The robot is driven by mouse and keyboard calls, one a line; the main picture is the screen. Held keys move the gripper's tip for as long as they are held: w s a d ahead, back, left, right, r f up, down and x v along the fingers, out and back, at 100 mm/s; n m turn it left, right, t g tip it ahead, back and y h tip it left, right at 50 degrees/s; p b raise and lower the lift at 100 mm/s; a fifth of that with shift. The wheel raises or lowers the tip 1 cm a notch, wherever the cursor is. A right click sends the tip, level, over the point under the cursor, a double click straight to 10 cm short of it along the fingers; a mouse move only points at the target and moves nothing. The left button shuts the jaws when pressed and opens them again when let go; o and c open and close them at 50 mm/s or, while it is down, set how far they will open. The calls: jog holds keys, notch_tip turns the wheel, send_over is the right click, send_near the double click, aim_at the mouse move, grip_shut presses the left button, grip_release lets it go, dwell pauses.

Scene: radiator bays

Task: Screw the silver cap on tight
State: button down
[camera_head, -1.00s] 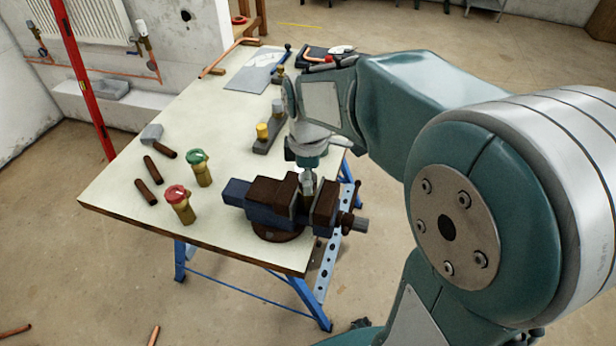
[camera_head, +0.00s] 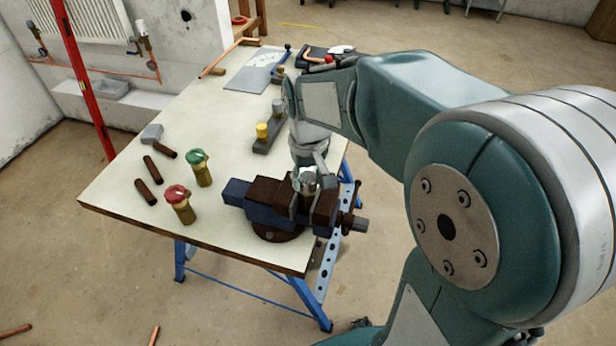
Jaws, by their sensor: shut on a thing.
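My gripper (camera_head: 306,184) points down over the vise (camera_head: 268,203) near the table's right front edge. Its fingers are shut on the silver cap (camera_head: 308,177), which shows between them just above the vise jaws. The part under the cap is mostly hidden by the fingers and jaws, so I cannot tell how the cap sits on its thread.
A brass valve with a red top (camera_head: 178,204) and one with a green top (camera_head: 200,168) stand left of the vise. A dark rack (camera_head: 268,143) behind holds a yellow cap (camera_head: 262,131) and a grey one (camera_head: 278,106).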

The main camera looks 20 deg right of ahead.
jog(key=m, duration=0.5)
jog(key=shift+c, duration=1.9)
grip_release()
